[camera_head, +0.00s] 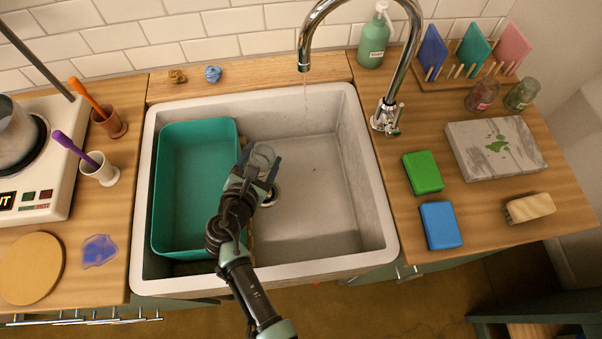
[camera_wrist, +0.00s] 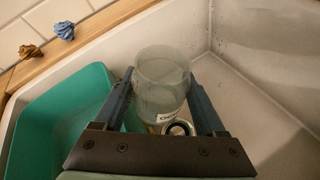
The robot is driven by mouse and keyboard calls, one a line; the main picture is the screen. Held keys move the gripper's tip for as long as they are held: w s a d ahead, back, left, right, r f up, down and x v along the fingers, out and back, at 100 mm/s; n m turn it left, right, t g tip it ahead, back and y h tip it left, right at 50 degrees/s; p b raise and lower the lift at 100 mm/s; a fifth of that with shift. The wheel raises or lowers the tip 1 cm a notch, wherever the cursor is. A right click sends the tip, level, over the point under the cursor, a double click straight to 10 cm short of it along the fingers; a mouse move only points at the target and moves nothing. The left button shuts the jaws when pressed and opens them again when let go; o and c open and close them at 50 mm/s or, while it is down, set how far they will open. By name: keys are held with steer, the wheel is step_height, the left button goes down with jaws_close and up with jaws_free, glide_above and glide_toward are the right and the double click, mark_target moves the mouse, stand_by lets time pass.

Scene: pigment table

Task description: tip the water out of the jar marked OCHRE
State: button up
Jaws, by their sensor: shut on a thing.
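A clear glass jar (camera_head: 263,155) is between the fingers of my gripper (camera_head: 259,164), over the sink beside the teal basin's right wall. In the wrist view the jar (camera_wrist: 162,72) sits between both fingers of my gripper (camera_wrist: 160,84), which is shut on it. A white label (camera_wrist: 167,117) shows low on the jar; only its first letters are in sight, so I cannot read the whole name. I cannot tell how much water is inside or how far the jar is tilted. The sink (camera_head: 320,205) has a drain (camera_head: 271,196) close to the gripper.
The teal basin (camera_head: 195,128) fills the sink's left side; the right side is clear. A tap (camera_head: 304,66) hangs over the back, with a thin trickle below it. Two more jars (camera_head: 481,97) (camera_head: 521,96) stand on the right counter, near sponges and a stained slab (camera_head: 470,140).

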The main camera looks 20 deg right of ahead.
steer(key=shift+s+d+f, duration=0.15)
steer(key=shift+d, duration=0.05)
steer(key=shift+s+d+f+m+t+y+b, duration=0.4)
steer(key=shift+s+d+f+m+y+b, duration=0.15)
steer(key=shift+f+m+b, duration=0.45)
steer(key=shift+s+d+r+m+b, duration=0.1)
steer(key=shift+d+r+m+b, duration=0.2)
steer(key=shift+b, duration=0.2)
steer(key=shift+r+t+y, duration=0.35)
steer(key=shift+t, duration=0.05)
steer(key=r+m+t+b, duration=0.1)
steer(key=m, duration=0.1)
steer(key=r+m+t+y+b, duration=0.1)
steer(key=m+b, duration=0.1)
steer(key=shift+s+d+r+m+t+y+b, duration=0.35)
steer(key=shift+m+t+b, duration=0.1)
steer(key=shift+m, duration=0.15)
steer(key=shift+d, duration=0.15)
steer(key=shift+s+d+r+m+t+b, duration=0.15)
steer(key=shift+m+t+b, duration=0.1)
steer(key=shift+m+b, duration=0.25)
steer(key=shift+s+d+r+m+t+b, duration=0.1)
steer(key=shift+r+m+t+b, duration=0.1)
steer(key=shift+m+b, duration=0.25)
steer(key=shift+r+m, duration=0.15)
steer(key=shift+m, duration=0.2)
